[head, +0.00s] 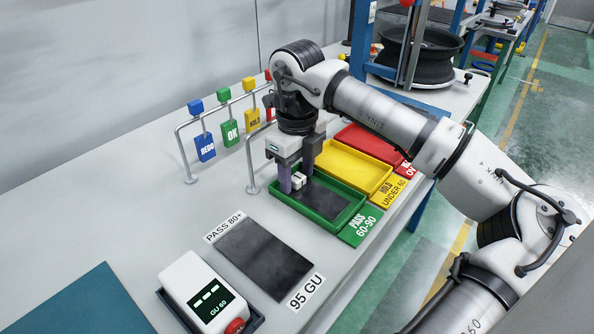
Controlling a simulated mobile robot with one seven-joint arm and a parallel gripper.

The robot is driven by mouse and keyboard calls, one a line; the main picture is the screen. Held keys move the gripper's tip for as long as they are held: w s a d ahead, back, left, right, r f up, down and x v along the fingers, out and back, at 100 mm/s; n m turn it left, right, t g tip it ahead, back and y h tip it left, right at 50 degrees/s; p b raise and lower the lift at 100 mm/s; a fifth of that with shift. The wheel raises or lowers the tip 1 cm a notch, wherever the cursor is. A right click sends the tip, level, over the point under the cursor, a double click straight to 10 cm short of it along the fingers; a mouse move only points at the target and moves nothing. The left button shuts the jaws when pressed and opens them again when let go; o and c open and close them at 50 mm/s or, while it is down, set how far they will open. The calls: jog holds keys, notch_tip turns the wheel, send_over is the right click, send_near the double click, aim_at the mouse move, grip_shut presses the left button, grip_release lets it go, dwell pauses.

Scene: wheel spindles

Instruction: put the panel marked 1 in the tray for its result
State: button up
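A dark panel (345,199) lies in the green tray (295,207), whose label reads "PASS 60-90". A small white block (299,182) is at the panel's left end. My gripper (297,176) points down over this end of the tray, its fingers apart on either side of the white block. I see no clear grip on it. No mark 1 is readable on the panel; part of it is hidden by the gripper. The yellow tray (325,168) is labelled "HOLD UNDER 60". The red tray (346,134) behind is partly hidden by my arm.
A dark plate (262,257) with cards "PASS 80+" and "95 GU" lies in front. A white meter (192,287) reads "GU 60". REDO (205,148) and OK (230,133) tags hang on a rail. A teal mat (85,305) lies at front left.

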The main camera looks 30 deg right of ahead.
notch_tip(320, 180, up, 12)
jog(key=shift+r, duration=0.15)
dwell(0.6)
jog(key=shift+s, duration=0.1)
dwell(0.4)
